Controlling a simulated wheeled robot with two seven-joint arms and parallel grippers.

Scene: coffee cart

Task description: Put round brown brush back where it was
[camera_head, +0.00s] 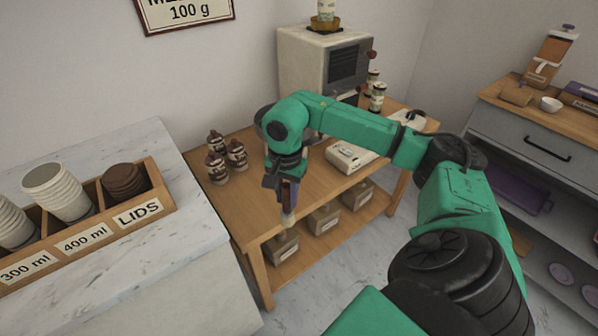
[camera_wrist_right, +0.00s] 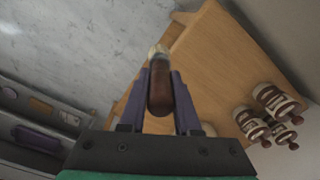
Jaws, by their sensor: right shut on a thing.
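The round brown brush (camera_wrist_right: 160,88) is held between the two purple fingers of my right gripper (camera_wrist_right: 160,105), with its pale bristle end pointing away from the gripper. In the head view my right gripper (camera_head: 287,193) hangs over the front part of the wooden table, shut on the brush, whose pale tip (camera_head: 288,219) points down. The brush looks clear of the tabletop near its front edge; its exact height is hard to tell. My left gripper is not in view.
Several brown-and-white bottles (camera_head: 227,158) stand left on the wooden table (camera_head: 225,202). A white scale (camera_head: 350,156) and a coffee machine (camera_head: 325,62) are further back. Wooden boxes (camera_head: 323,219) sit on the shelf below. A cup organizer (camera_head: 95,228) lies on the left marble counter.

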